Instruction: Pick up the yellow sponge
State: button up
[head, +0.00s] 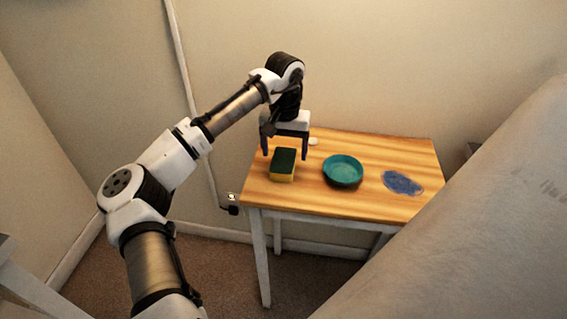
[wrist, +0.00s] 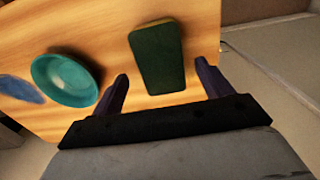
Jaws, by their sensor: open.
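The yellow sponge (head: 282,175) has a dark green top and lies near the left end of the wooden table. In the wrist view its green face (wrist: 157,58) shows between and just beyond my fingertips, with a little yellow along its edge. My gripper (head: 285,155) points down above the sponge, or just behind it; the height gap is hard to tell.
A teal bowl (head: 343,182) stands right of the sponge on the wooden table (head: 378,148). A blue patch (head: 403,183) lies further right. A small white object (head: 313,141) is near the back edge. A large pale surface (head: 470,230) fills the right foreground.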

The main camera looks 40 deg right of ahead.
aim_at(284, 159)
jog(key=shift+a+f, duration=0.2)
jog(key=shift+f, duration=1.7)
jog(key=c, duration=1)
jog(key=shift+c, duration=0.2)
jog(key=shift+r, duration=0.15)
notch_tip(284, 159, up, 20)
jog(key=o, duration=0.4)
jog(key=c, duration=0.4)
jog(key=shift+o, duration=0.2)
jog(key=shift+d+p, duration=0.1)
jog(key=shift+p, duration=0.3)
